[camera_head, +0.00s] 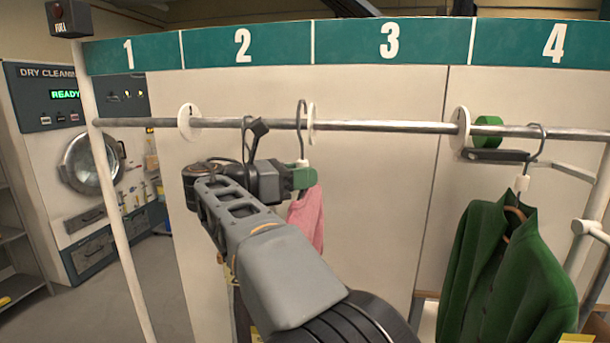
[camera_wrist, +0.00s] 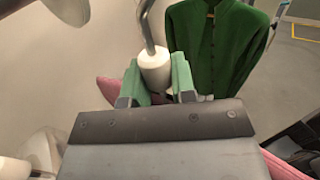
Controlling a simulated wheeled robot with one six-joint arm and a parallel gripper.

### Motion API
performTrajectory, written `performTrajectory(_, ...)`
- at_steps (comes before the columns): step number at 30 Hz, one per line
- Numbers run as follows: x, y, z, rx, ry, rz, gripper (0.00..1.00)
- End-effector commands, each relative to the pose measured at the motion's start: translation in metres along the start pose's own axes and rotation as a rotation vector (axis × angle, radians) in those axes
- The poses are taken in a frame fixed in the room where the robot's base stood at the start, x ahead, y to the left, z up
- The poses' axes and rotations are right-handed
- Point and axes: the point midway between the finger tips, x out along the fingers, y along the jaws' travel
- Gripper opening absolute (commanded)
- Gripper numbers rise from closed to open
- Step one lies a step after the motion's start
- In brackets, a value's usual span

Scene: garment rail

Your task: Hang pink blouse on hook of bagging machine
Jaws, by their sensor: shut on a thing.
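The pink blouse (camera_head: 311,217) hangs from a hanger below the rail, mostly hidden behind my arm in the head view. Pink cloth (camera_wrist: 285,167) also shows at the edges of the wrist view. My gripper (camera_head: 300,178) has green fingertips and is shut on the white collar (camera_wrist: 155,66) of the blouse's hanger. The grip shows closely in the wrist view, with my gripper (camera_wrist: 157,84) around the collar. The hanger's metal hook (camera_head: 301,112) rises to the rail; its top arches above the bar. No bagging machine hook can be clearly identified.
The rail (camera_head: 390,127) runs across under a numbered teal sign (camera_head: 340,42), with white divider discs (camera_head: 188,121). A green jacket (camera_head: 510,265) hangs at right; it also shows in the wrist view (camera_wrist: 213,50). A dry cleaning machine (camera_head: 85,160) stands at far left.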

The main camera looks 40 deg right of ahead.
Motion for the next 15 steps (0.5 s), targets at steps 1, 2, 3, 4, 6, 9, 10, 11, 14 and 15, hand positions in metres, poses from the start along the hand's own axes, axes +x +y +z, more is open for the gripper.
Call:
performTrajectory(1,0.000,0.000,0.000,0.001,0.000,0.000,0.00)
performTrajectory(2,0.000,0.000,0.000,0.001,0.000,0.000,0.00)
performTrajectory(3,-0.001,-0.001,0.001,0.001,0.000,0.000,0.00)
performTrajectory(4,-0.001,-0.002,0.001,0.001,0.000,0.000,0.00)
performTrajectory(6,-0.003,-0.005,0.001,0.002,0.000,0.000,0.00)
performTrajectory(9,-0.007,-0.010,0.001,0.002,0.000,0.002,0.00)
performTrajectory(10,-0.008,-0.012,0.001,0.001,0.000,0.002,0.00)
performTrajectory(11,-0.009,-0.013,0.001,0.001,0.000,0.002,0.00)
performTrajectory(14,-0.012,-0.019,0.001,0.002,0.000,0.001,0.00)
performTrajectory(15,-0.014,-0.021,0.001,0.002,0.000,0.002,0.00)
